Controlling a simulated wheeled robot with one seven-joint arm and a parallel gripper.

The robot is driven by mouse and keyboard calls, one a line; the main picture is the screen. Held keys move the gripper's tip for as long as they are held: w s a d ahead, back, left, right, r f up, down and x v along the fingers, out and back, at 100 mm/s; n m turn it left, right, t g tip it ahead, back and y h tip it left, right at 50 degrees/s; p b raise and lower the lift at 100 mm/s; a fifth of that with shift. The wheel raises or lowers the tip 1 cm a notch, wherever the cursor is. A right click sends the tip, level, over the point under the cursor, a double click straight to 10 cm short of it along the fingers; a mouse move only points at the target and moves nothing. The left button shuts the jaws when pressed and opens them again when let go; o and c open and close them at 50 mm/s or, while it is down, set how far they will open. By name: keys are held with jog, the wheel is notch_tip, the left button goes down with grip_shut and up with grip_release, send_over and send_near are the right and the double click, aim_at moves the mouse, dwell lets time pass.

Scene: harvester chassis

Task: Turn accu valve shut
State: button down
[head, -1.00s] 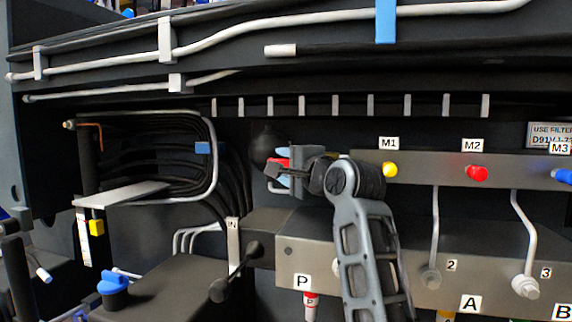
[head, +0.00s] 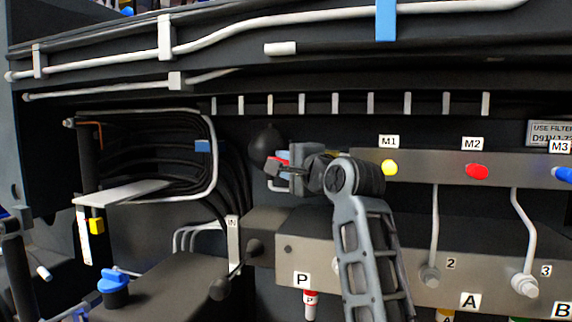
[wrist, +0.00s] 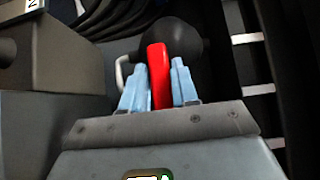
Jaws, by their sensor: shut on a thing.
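The accu valve's red handle (wrist: 159,75) stands between the two light-blue fingers of my gripper (wrist: 157,85) in the wrist view, with the fingers closed on both its sides. In the head view my gripper (head: 282,163) is at the centre, left of the M1 label, and only a bit of the red handle (head: 281,160) shows beside a finger. A dark round accumulator (head: 264,142) sits just behind and above the handle; it also shows in the wrist view (wrist: 185,42). The valve body is mostly hidden by my gripper.
To the right runs a grey manifold with a yellow cap (head: 390,168), a red cap (head: 477,172) and a blue cap (head: 564,175). Black hoses (head: 160,150) and a bent white pipe (head: 214,165) lie left.

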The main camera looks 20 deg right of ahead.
dwell(0.3)
jog(key=s+d+r+m+t+h+b, duration=0.2)
jog(key=m+h+b, duration=0.4)
jog(key=m+h, duration=0.3)
jog(key=s+d+r+m+t+h+b, duration=0.1)
jog(key=d+r+m+h+b, duration=0.3)
jog(key=m+h, duration=0.6)
jog(key=s+r+m+b, duration=0.1)
jog(key=m+b, duration=0.1)
jog(key=m, duration=0.6)
jog(key=shift+s+t, duration=0.2)
jog(key=shift+t, duration=0.2)
jog(key=shift+d+r+m, duration=0.1)
jog(key=shift+d+m, duration=0.05)
jog(key=shift+m, duration=0.15)
jog(key=c, duration=1)
grip_release()
jog(key=shift+o, duration=0.3)
